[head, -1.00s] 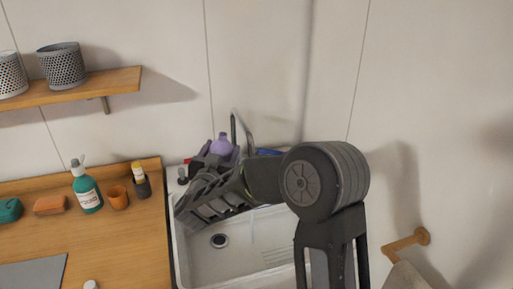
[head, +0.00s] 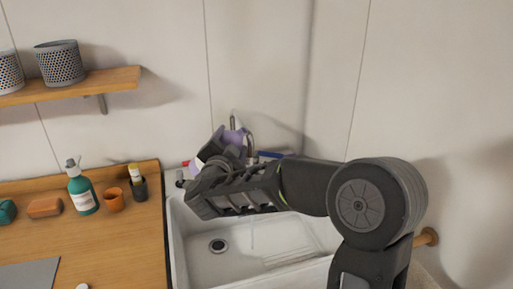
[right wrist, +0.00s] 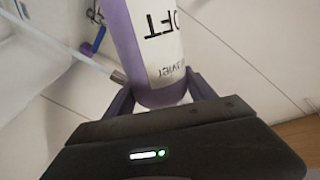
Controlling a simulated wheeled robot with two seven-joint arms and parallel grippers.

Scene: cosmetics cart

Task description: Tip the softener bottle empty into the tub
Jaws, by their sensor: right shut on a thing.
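My right gripper (head: 222,148) is shut on the softener bottle (head: 236,137), at the back of the sink area. In the head view the bottle is mostly hidden behind my dark gripper, and only purple and pale patches show. In the right wrist view the bottle (right wrist: 150,48) is purple with a white label lettered in black, held between the two fingers near its rounded end. Its mouth is out of that view. The white tub (head: 205,262) lies below my right forearm, with a round drain showing. I cannot tell whether liquid is flowing. My left gripper is not in view.
A metal faucet (head: 250,148) stands close behind my gripper. A blue item (head: 270,155) lies behind the tub.

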